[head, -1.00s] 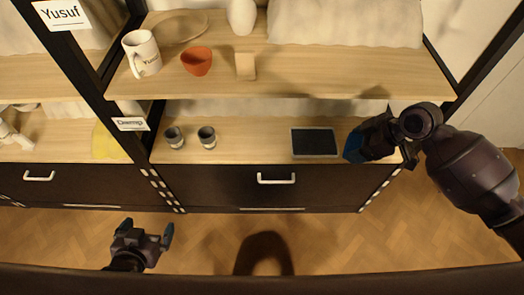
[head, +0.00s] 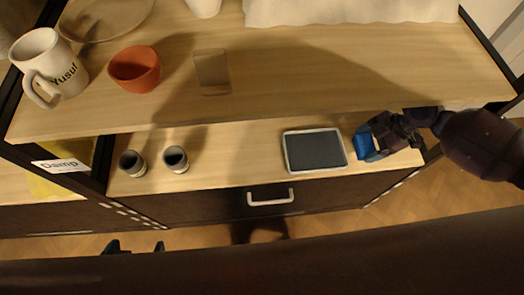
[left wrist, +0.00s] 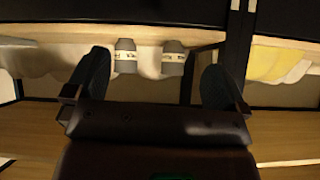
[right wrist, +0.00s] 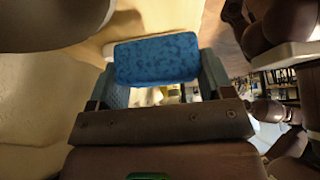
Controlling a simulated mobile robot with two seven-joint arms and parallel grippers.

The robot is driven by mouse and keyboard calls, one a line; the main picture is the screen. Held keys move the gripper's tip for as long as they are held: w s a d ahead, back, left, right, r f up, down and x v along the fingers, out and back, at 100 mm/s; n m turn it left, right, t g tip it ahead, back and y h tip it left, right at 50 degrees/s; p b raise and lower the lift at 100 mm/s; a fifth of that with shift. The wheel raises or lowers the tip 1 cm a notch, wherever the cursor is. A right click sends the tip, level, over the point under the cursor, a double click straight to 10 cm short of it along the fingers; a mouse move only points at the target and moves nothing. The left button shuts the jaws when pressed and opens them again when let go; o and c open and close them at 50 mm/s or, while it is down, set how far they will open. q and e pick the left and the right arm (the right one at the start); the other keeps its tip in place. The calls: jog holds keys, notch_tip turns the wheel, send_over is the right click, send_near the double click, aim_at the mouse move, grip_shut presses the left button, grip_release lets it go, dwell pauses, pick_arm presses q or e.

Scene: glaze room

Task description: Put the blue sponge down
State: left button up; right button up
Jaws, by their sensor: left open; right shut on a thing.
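The blue sponge (head: 367,143) is in my right gripper (head: 376,138) over the lower shelf in the head view, just right of a dark tray with a pale rim (head: 288,150). The right wrist view shows the sponge (right wrist: 157,60) between the fingers of my right gripper (right wrist: 165,85), which is shut on it. I cannot tell whether the sponge touches the shelf. My left gripper (head: 135,247) is low at the front left in the head view, mostly cut off. In the left wrist view it (left wrist: 155,80) is open and empty, facing the shelf.
The lower shelf is bare between cups and tray.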

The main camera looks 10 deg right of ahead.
jog(key=a+p, duration=0.1)
jog(key=a, duration=0.4)
jog(key=a+p, duration=0.1)
jog(key=a, duration=0.4)
jog(key=a+p, duration=0.1)
jog(key=a, duration=0.4)
jog(key=shift+a+r, duration=0.1)
jog(key=shift+r, duration=0.15)
send_over(243, 167)
jog(key=d, duration=0.2)
jog(key=shift+f+p, duration=0.25)
jog(key=shift+p, duration=0.1)
notch_tip(243, 167, down, 4)
jog(key=shift+s+r+b, duration=0.15)
jog(key=shift+b, duration=0.75)
jog(key=shift+r, duration=0.1)
jog(key=shift+f, duration=0.2)
pick_arm(q)
jog(key=shift+r, duration=0.8)
pick_arm(e)
jog(key=o, duration=0.8)
jog(key=shift+r, duration=0.1)
pick_arm(q)
jog(key=shift+r, duration=0.1)
pick_arm(e)
jog(key=shift+w+r, duration=0.1)
jog(key=shift+w, duration=0.1)
